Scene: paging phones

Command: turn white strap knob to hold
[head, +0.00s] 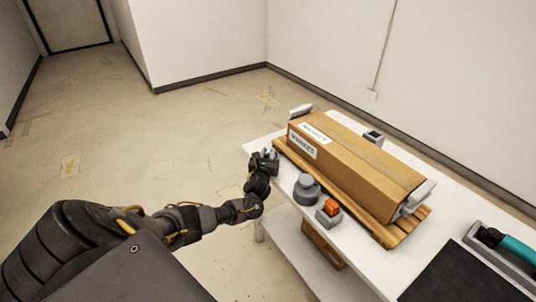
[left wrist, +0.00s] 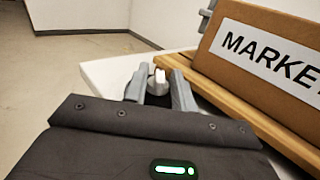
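The white strap knob (left wrist: 159,77), a white grip on a round grey base, stands near the corner of the white table. In the left wrist view it shows between the two fingers of my left gripper (left wrist: 159,88). The fingers are apart, one on each side of the knob; I cannot tell whether they touch it. In the head view my left gripper (head: 266,158) is at the table's left corner, beside the end of the cardboard box, and mostly hides the knob. My right gripper is not in view.
A long cardboard box (head: 365,165) labelled MARKET lies on a wooden pallet (head: 385,235) on the white table (head: 345,245). A grey round knob (head: 306,188) and an orange switch (head: 330,207) sit along the front edge. A teal-handled device (head: 518,248) and dark mat (head: 455,280) are at right.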

